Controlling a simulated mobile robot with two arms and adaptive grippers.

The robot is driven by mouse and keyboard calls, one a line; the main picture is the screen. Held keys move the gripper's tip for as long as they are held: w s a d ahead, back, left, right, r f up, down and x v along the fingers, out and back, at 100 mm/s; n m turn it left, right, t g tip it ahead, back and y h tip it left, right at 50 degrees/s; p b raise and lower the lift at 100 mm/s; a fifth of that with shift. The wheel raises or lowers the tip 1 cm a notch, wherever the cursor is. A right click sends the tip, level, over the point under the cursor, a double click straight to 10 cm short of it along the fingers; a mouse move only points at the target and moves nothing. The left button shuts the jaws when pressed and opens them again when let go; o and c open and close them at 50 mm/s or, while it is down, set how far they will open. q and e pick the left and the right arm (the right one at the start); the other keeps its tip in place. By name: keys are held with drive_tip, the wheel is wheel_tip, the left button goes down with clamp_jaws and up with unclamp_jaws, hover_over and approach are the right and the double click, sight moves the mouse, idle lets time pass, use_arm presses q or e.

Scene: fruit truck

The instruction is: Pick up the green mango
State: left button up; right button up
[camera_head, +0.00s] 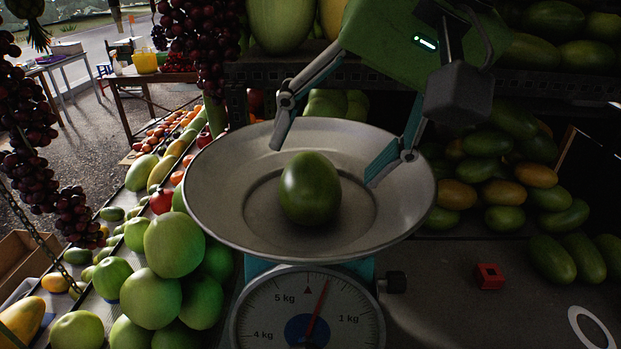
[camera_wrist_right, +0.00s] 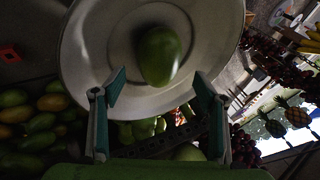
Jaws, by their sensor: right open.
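The green mango (camera_head: 310,188) lies in the round metal pan (camera_head: 215,208) of a weighing scale, in the middle of the head view. My right gripper (camera_head: 325,163) is open above the pan's far side. One finger is to the left of the mango and one to the right, both apart from it. In the right wrist view the mango (camera_wrist_right: 159,55) lies in the pan (camera_wrist_right: 85,50) ahead of the open fingers (camera_wrist_right: 162,84), with nothing between them. My left gripper is in neither view.
The scale's dial (camera_head: 308,315) stands below the pan. Green round fruits (camera_head: 173,245) are piled close to its left. Mangoes (camera_head: 487,170) are heaped behind on the right. A small red block (camera_head: 489,276) lies on the counter to the right. Dark grapes (camera_head: 204,40) hang at upper left.

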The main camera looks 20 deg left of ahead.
sight(322, 169)
drive_tip(key=p+x, duration=0.1)
drive_tip(key=x, duration=0.2)
drive_tip(key=shift+s+f, duration=0.1)
drive_tip(key=shift+f, duration=0.2)
drive_tip(key=shift+a+f, duration=0.15)
drive_tip(key=shift+f, duration=0.2)
drive_tip(key=c, duration=0.8)
drive_tip(key=shift+r, duration=0.1)
drive_tip(key=shift+c, duration=0.6)
